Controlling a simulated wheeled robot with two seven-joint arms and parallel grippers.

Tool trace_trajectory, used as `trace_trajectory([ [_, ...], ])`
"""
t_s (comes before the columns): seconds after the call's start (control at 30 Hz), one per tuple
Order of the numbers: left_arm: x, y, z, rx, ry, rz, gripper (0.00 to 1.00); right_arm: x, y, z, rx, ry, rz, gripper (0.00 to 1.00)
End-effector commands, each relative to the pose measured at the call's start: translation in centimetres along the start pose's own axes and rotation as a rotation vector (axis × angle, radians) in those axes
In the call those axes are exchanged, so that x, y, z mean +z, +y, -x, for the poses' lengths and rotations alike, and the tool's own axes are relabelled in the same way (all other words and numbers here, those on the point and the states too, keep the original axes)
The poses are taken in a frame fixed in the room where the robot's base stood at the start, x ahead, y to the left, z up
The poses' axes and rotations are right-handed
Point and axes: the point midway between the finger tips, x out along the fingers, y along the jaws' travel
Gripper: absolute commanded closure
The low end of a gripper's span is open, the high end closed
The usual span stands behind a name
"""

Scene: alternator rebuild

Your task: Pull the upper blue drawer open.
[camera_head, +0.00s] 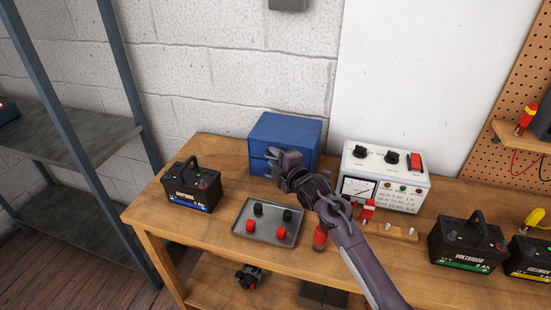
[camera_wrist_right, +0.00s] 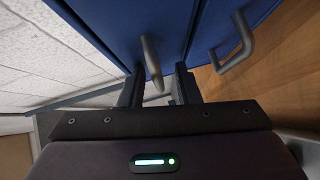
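A blue two-drawer cabinet (camera_head: 288,127) stands at the back of the workbench, and both drawers look shut. My right gripper (camera_head: 270,160) is at the cabinet's front and covers part of it. In the right wrist view the upper drawer's grey handle (camera_wrist_right: 152,62) stands between the two fingers of my right gripper (camera_wrist_right: 160,88). The fingers are apart, with a clear gap on the right side of the handle; I cannot tell whether the left finger touches it. The lower drawer's handle (camera_wrist_right: 236,46) is outside the fingers, nearer the wood. My left gripper is not in view.
A metal tray (camera_head: 250,236) with red and black caps lies in front of the cabinet. A battery (camera_head: 190,188) stands left, and a white tester (camera_head: 400,172) stands right. A red-topped item (camera_head: 320,238) is beside my right arm. More batteries (camera_head: 468,243) stand farther right.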

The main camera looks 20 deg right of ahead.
Motion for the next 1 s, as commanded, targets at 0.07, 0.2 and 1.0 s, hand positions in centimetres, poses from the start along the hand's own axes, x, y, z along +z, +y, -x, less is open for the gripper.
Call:
trace_trajectory([
  [0.07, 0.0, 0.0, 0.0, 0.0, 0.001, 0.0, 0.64, 0.0, 0.0, 0.0, 0.0, 0.0, 0.0, 0.7],
  [0.2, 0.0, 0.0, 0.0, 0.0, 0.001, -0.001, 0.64, 0.0, 0.0, 0.0, 0.0, 0.0, 0.0, 0.86],
  [1.0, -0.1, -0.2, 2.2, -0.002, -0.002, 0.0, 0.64, -3.6, -1.0, 3.6, -0.008, 0.005, 0.002, 1.0],
])
